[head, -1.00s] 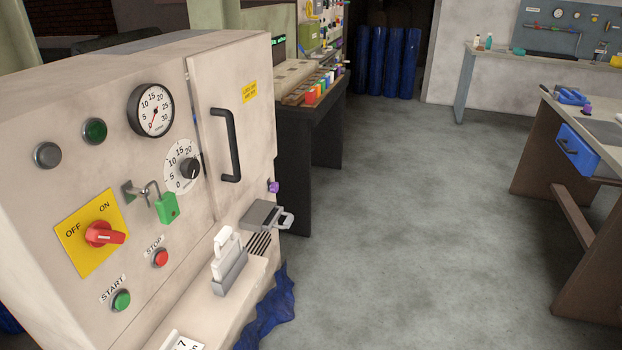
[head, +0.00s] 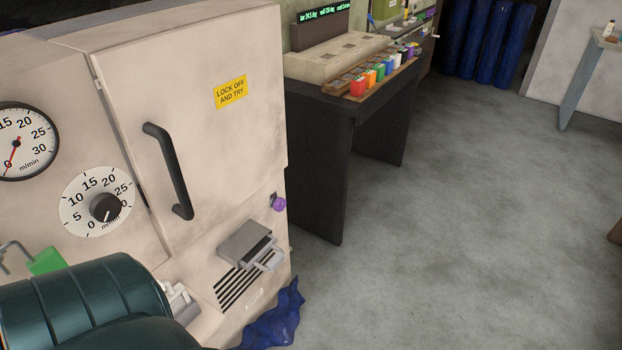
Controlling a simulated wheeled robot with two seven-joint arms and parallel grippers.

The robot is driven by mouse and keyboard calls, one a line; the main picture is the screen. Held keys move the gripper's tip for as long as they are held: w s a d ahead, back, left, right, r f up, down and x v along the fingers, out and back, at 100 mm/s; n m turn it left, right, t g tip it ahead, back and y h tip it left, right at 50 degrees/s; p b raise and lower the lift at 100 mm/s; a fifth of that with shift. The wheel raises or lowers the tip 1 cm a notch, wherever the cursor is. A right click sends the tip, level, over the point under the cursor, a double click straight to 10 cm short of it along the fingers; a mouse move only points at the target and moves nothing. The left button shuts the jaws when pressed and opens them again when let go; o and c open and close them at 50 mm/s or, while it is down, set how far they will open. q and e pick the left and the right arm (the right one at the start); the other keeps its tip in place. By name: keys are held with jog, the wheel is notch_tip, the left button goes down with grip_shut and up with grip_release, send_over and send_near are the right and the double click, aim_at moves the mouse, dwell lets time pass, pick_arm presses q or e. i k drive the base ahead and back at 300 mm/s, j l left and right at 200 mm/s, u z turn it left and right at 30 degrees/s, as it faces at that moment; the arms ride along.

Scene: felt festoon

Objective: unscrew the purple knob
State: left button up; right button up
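The purple knob (head: 279,204) is small and round. It sits on the right edge of the beige machine cabinet (head: 200,140), low down, to the right of the door's black handle (head: 168,172). A small dark mount shows just behind it. A dark green rounded part, likely a link of my own arm, fills the lower left corner of the view. Neither of my grippers shows, and nothing touches the knob.
A grey latch box (head: 246,243) juts out below and left of the knob, above dark vent slots. Blue cloth (head: 272,318) lies at the cabinet's foot. A dark bench (head: 330,140) with coloured blocks stands behind. The floor at right is clear.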

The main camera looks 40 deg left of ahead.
aim_at(279, 204)
jog(key=i+l+u, duration=0.1)
jog(key=i+u, duration=0.2)
jog(key=i, duration=0.25)
jog(key=i+l+u, duration=0.3)
jog(key=i, duration=0.25)
jog(key=i+l+u, duration=0.1)
jog(key=u, duration=0.3)
jog(key=i+l+u, duration=0.25)
jog(key=u, duration=0.15)
jog(key=i+l+u, duration=0.2)
jog(key=u, duration=0.2)
jog(key=i+l+u, duration=0.15)
jog(key=l+u, duration=0.2)
jog(key=i+l+u, duration=0.1)
jog(key=l+u, duration=0.7)
jog(key=l, duration=0.15)
jog(key=l+u, duration=0.35)
jog(key=l, duration=0.15)
